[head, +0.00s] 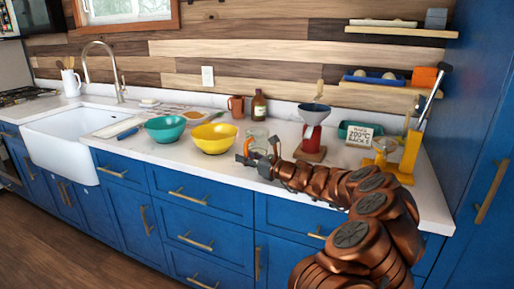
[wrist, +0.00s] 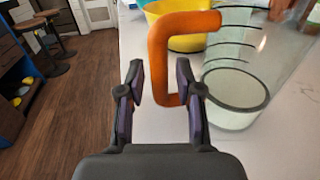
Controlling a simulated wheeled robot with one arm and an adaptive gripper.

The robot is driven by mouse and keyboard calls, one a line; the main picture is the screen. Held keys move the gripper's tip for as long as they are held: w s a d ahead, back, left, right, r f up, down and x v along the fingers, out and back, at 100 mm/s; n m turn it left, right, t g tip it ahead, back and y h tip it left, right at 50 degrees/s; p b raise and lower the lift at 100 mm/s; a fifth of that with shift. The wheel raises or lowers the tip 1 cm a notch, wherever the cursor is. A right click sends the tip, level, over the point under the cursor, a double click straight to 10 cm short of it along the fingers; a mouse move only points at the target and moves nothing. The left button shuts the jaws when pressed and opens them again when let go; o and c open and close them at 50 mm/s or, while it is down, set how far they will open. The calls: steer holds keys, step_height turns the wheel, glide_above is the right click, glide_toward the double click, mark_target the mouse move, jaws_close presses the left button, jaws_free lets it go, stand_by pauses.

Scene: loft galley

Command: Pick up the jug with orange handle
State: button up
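The jug is clear glass with dark measuring lines and stands on the white counter. In the wrist view the jug (wrist: 238,90) is at the right, and its orange handle (wrist: 160,65) reaches left. My gripper (wrist: 160,88) is open, with one dark finger on each side of the handle. Gaps show between the fingers and the handle, so it is not gripped. In the head view my gripper (head: 261,162) is at the counter's front edge by the jug (head: 259,136), which my gripper partly hides.
A yellow bowl (head: 213,138) and a teal bowl (head: 165,129) stand left of the jug. A brown mug (head: 236,106) and a bottle (head: 259,106) stand behind it. A red stand with a funnel (head: 313,114) is to the right. Counter (head: 180,163) in front of the bowls is clear.

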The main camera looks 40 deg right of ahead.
mark_target(246, 148)
jaws_close()
steer(key=shift+r, duration=0.1)
stand_by(0.5)
steer(key=shift+r, duration=1.6)
steer(key=s+a+r+b, duration=0.1)
steer(key=s+a+b, duration=0.1)
steer(key=a, duration=0.5)
steer(key=s+a+b, duration=0.3)
steer(key=s+a, duration=0.1)
steer(key=a, duration=0.4)
steer(key=shift+r, duration=0.35)
